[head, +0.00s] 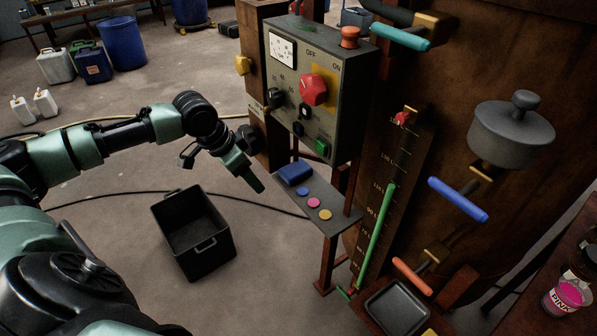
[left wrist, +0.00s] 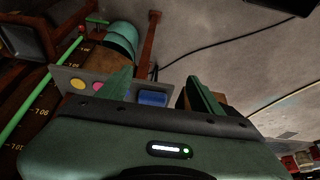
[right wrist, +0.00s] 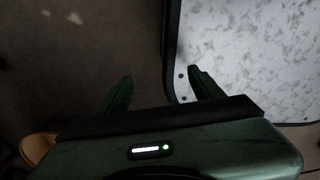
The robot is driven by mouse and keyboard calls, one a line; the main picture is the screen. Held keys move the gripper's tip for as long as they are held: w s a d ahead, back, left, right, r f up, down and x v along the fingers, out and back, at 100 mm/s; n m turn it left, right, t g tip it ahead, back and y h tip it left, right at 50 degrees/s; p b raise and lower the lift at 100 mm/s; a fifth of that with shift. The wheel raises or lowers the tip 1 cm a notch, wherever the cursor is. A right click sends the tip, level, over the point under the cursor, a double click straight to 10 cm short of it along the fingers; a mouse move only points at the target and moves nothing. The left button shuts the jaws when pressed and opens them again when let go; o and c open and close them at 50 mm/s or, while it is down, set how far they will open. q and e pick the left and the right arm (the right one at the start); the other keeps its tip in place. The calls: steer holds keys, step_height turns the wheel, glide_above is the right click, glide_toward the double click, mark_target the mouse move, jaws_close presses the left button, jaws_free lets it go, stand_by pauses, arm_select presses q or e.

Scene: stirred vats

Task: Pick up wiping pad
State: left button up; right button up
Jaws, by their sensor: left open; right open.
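A blue block, which looks like the wiping pad (head: 294,172), lies at the back left end of a small grey shelf (head: 335,219) under the control box. It also shows in the left wrist view (left wrist: 152,98), between the fingers in the picture. My left gripper (head: 252,176) is open and empty, just left of the shelf and apart from the pad. Its fingers frame the pad in the left wrist view (left wrist: 160,84). My right gripper (right wrist: 161,88) is open and empty in the right wrist view, and the head view does not show it.
Blue, pink and yellow discs (head: 314,203) lie on the shelf beside the pad. The control box (head: 318,85) hangs above it. A black crate (head: 194,232) stands on the floor at left. A gauge with a green tube (head: 376,235) is at right. A pale speckled panel (right wrist: 250,50) lies near my right gripper.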

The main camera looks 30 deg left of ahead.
arm_select(q)
steer(key=p, duration=0.1)
glide_above(285, 173)
steer(key=s, duration=0.3)
steer(key=x, duration=0.5)
steer(key=shift+w+a, duration=0.35)
steer(key=shift+w, duration=0.05)
arm_select(e)
steer(key=shift+d+r, duration=0.65)
arm_select(q)
steer(key=c, duration=1.2)
steer(key=shift+c, duration=0.2)
arm_select(e)
steer(key=shift+a, duration=0.2)
arm_select(q)
steer(key=shift+r, duration=0.1)
